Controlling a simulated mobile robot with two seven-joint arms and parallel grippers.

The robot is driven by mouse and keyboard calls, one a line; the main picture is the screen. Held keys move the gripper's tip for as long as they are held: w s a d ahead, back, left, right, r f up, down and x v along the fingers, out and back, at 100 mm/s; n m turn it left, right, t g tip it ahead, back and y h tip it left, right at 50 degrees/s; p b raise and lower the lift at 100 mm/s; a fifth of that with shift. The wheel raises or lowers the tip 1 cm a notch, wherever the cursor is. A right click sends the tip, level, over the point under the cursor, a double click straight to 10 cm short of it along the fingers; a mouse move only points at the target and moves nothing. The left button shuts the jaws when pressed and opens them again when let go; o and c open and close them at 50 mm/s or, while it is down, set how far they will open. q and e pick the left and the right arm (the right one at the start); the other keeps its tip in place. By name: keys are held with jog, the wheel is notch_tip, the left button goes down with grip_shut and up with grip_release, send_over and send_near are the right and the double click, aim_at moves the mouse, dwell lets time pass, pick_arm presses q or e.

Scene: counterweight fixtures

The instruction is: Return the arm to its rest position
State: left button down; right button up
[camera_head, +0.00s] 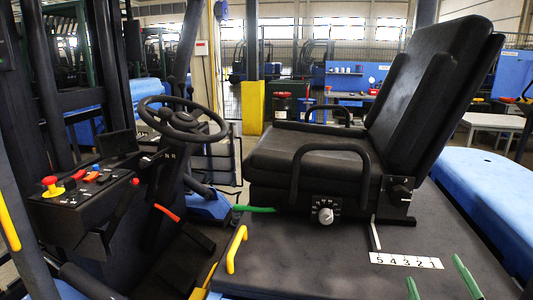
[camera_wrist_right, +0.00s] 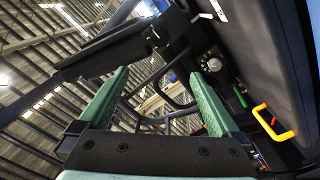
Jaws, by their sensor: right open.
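My right gripper (camera_head: 440,277) shows at the bottom right of the head view as two green fingertips, apart with nothing between them. They are in front of the numbered white strip (camera_head: 405,260) beside the black seat (camera_head: 315,155). In the right wrist view, both green fingers of the gripper (camera_wrist_right: 158,76) stand wide apart and empty. The seat's dark frame and armrest show beyond them, with no visible contact. The rest of my right arm is hidden in the head view. My left gripper is not in view.
The steering wheel (camera_head: 182,120) and control panel (camera_head: 85,190) are at left. A yellow handle (camera_head: 236,250), green lever (camera_head: 254,209) and round dial (camera_head: 325,215) are near the seat base. A blue body panel (camera_head: 490,195) lies at right.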

jog(key=s+a+f+m+g+y, duration=0.1)
jog(key=s+f+g, duration=0.25)
jog(key=f, duration=0.45)
jog(key=s+a+f+m+g+y, duration=0.1)
jog(key=s+a+f+m+g, duration=0.2)
jog(key=f, duration=0.6)
jog(key=s+a+f+g+y, duration=0.2)
jog(key=s+a+f+g, duration=0.15)
jog(key=s+f, duration=0.2)
jog(key=s+a+f+g+y, duration=0.1)
jog(key=s+a+f+g, duration=0.25)
jog(key=s, duration=0.35)
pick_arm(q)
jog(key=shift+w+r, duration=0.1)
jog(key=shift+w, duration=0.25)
pick_arm(e)
jog(key=w+a+f+t+y, duration=0.2)
jog(key=w+a+f+t, duration=0.1)
jog(key=f, duration=0.8)
jog(key=shift+w+a+f+t, duration=0.15)
jog(key=shift+w+f+t, duration=0.1)
jog(key=shift+w+t, duration=0.55)
jog(key=shift+s, duration=0.2)
